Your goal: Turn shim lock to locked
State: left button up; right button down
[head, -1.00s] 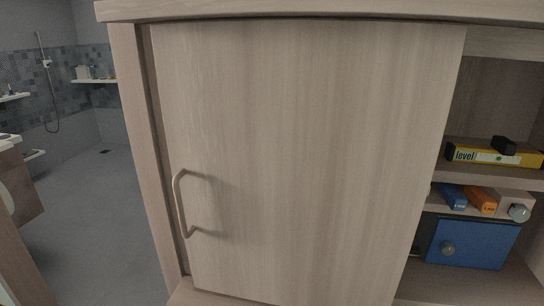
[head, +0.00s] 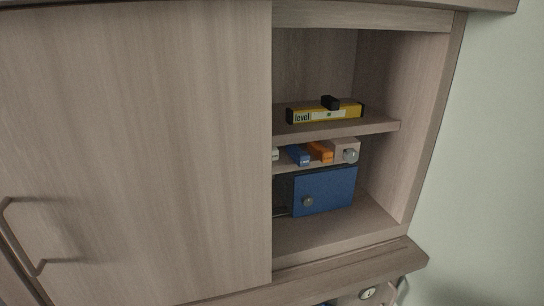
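Several small labelled blocks, a blue one (head: 298,155) and an orange one (head: 320,152) among them, sit on the middle shelf of the cabinet. A pale block with a round silver knob (head: 350,156) stands at their right end. Lower down, a round silver lock-like disc with a dark slot (head: 368,293) shows below the cabinet's bottom ledge. I cannot tell which of these is the shim lock, nor how it is set. Neither of my grippers is in view.
A wooden sliding door (head: 140,140) with a bar handle (head: 22,240) covers the cabinet's left part. The right part is open. A yellow level (head: 325,113) lies on the upper shelf; a blue box with a knob (head: 325,190) stands at the bottom. A pale wall is at right.

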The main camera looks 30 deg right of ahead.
aim_at(351, 155)
jog(key=k+z, duration=0.1)
jog(key=z, duration=1.55)
